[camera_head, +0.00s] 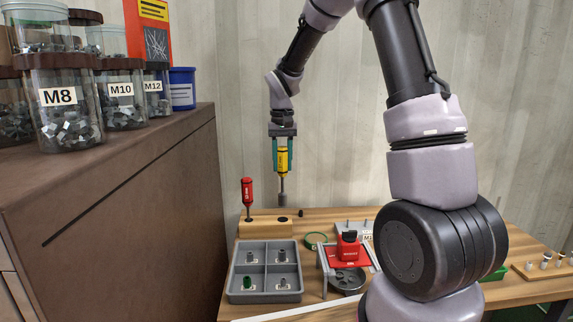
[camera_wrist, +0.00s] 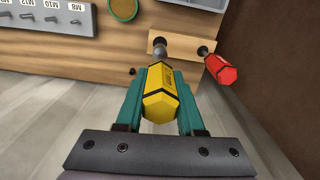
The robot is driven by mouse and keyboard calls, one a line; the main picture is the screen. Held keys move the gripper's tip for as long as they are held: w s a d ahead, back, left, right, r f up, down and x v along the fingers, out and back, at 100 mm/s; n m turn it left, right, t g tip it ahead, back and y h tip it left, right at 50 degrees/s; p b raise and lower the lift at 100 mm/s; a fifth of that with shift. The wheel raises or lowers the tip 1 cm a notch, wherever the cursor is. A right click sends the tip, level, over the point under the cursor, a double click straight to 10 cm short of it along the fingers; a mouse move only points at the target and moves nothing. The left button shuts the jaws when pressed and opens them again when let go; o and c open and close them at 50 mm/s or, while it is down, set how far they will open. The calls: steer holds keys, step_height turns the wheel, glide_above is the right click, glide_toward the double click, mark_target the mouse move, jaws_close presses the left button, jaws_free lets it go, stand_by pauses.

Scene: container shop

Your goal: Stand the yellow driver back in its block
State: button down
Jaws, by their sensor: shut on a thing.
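My gripper (camera_head: 283,172) is shut on the yellow driver (camera_head: 283,158) by its handle. The driver hangs upright with its metal shaft pointing down; it also shows in the wrist view (camera_wrist: 165,98). The wooden block (camera_head: 262,230) is below it on the bench, and part of it shows in the wrist view (camera_wrist: 182,42). A dark hole is visible in the block's right half. The driver's lower end appears above that hole, with a small gap. A red driver (camera_head: 247,193) stands upright in the block's left half.
A grey divided tray (camera_head: 265,297) with small parts stands in front of the block. A red device (camera_head: 349,250) and a green ring (camera_head: 316,240) lie to the right. A small black piece (camera_head: 300,213) is beside the block. A brown cabinet (camera_head: 120,200) rises at left.

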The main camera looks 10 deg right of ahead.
glide_above(283, 194)
steer(key=shift+w+f, duration=0.2)
steer(key=shift+f, duration=4.6)
steer(key=shift+c, duration=2.2)
jaws_free()
